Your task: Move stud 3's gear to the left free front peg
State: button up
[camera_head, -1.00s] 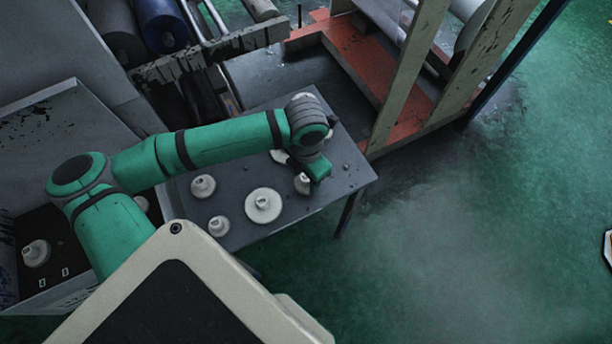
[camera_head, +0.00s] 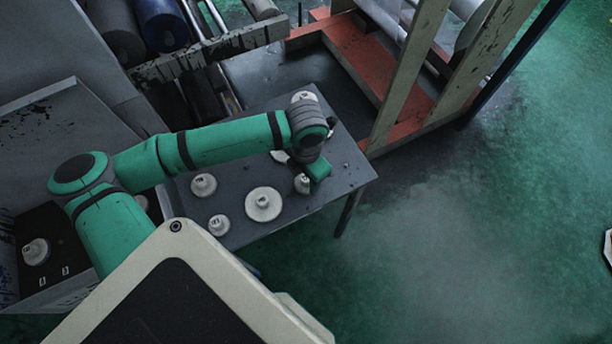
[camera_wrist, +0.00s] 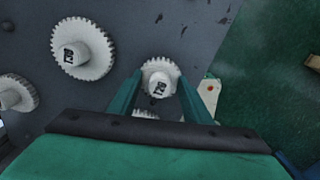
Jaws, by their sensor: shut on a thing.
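My gripper (camera_head: 313,178) is low over the right part of the grey table. In the wrist view my gripper (camera_wrist: 158,80) is shut on the hub of a small white toothed gear (camera_wrist: 158,65), which carries a dark printed mark. The same gear (camera_head: 302,184) is partly hidden by my gripper in the head view. I cannot tell whether it still touches the table. On the left, a black panel (camera_head: 60,240) bears a white gear (camera_head: 36,251) and two small white marked squares. I cannot tell which stud or peg is which.
The grey table (camera_head: 245,240) also holds a large gear (camera_head: 263,205), two smaller ones (camera_head: 203,185) (camera_head: 219,225), one partly hidden behind my wrist (camera_head: 280,156), and one at the far end (camera_head: 305,97). A machine frame (camera_head: 400,110) stands close behind the table.

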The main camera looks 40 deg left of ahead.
jog(key=shift+w+d+f, duration=0.1)
jog(key=shift+f, duration=0.15)
jog(key=shift+f, duration=0.1)
jog(key=o, duration=1.1)
jog(key=shift+o, duration=0.2)
notch_tip(320, 180, up, 11)
jog(key=shift+f, duration=0.1)
